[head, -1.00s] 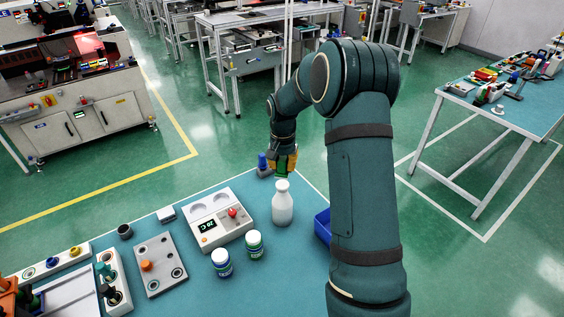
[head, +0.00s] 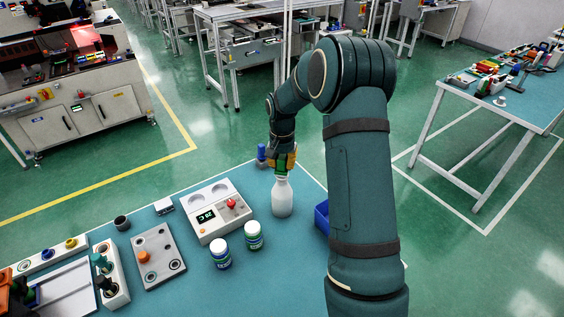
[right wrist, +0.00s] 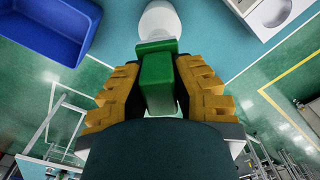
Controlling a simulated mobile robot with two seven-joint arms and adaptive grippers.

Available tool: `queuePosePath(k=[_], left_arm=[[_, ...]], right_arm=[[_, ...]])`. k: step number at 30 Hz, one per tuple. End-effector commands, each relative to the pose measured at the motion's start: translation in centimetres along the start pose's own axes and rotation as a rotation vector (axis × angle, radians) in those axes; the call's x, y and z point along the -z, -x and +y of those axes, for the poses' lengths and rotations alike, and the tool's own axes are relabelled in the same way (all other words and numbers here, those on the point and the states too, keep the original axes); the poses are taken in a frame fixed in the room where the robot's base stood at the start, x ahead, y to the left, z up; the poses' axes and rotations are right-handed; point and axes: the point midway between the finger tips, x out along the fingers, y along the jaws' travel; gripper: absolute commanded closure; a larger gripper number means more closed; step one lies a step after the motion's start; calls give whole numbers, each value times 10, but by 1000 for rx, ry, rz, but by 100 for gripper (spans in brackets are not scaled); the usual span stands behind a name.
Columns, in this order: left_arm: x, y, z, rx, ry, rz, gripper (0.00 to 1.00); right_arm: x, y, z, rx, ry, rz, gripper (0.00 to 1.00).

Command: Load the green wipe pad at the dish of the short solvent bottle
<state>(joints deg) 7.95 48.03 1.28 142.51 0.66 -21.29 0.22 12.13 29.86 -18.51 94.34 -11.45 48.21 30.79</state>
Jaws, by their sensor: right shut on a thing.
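My right gripper (head: 284,160) is shut on a green block (head: 282,170), which looks like the wipe pad. It is at the far edge of the teal table, at the top of a white bottle (head: 282,198). In the right wrist view, the green block (right wrist: 157,82) sits between the yellow fingers (right wrist: 157,95), and the white bottle (right wrist: 159,20) is just beyond its far end. Whether the block touches the bottle top is unclear, and no dish can be made out there.
A blue bin (head: 322,217) is right of the bottle; it also shows in the right wrist view (right wrist: 45,28). A white device with a red knob (head: 218,213) and two white-capped jars (head: 253,236) stand to the left. A grey plate (head: 158,257) lies farther left.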

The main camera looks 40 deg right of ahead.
Motion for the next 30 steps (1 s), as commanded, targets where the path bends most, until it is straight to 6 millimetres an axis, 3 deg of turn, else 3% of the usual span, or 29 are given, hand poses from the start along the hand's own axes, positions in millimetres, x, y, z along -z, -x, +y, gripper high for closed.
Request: queuePosePath(k=[30], left_arm=[[-1,-6,-2,0,0,0,24]], right_arm=[[0,-10,0,0,0,0,100]])
